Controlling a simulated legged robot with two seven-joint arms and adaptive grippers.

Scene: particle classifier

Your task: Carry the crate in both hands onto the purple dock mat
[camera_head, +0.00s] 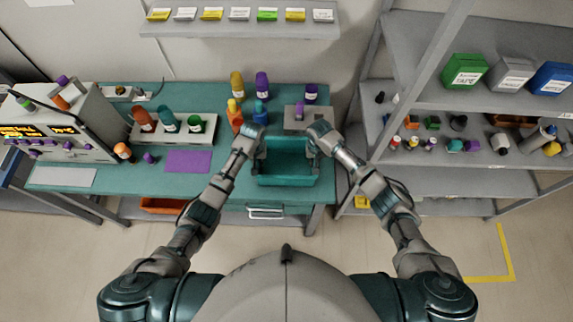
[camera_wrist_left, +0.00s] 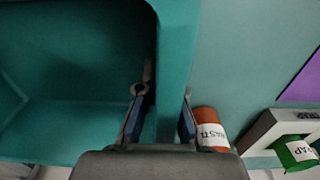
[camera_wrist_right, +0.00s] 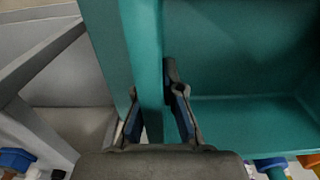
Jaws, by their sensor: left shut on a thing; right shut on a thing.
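The teal crate (camera_head: 287,181) is at the front right part of the teal table, between my two hands; it looks empty inside. My left gripper (camera_head: 258,152) is shut on the crate's left wall; in the left wrist view its fingers (camera_wrist_left: 162,105) straddle that wall. My right gripper (camera_head: 314,152) is shut on the right wall; its fingers (camera_wrist_right: 155,105) straddle it in the right wrist view. The purple dock mat (camera_head: 188,162) lies flat and bare on the table, left of the crate. I cannot tell whether the crate touches the table.
A rack of bottles (camera_head: 172,130) stands behind the mat. Several bottles (camera_head: 262,85) stand behind the crate, near a grey block (camera_head: 300,124). An orange-topped bottle (camera_head: 122,150) and a small purple piece (camera_head: 149,158) lie left of the mat. A shelf unit (camera_head: 440,180) stands right.

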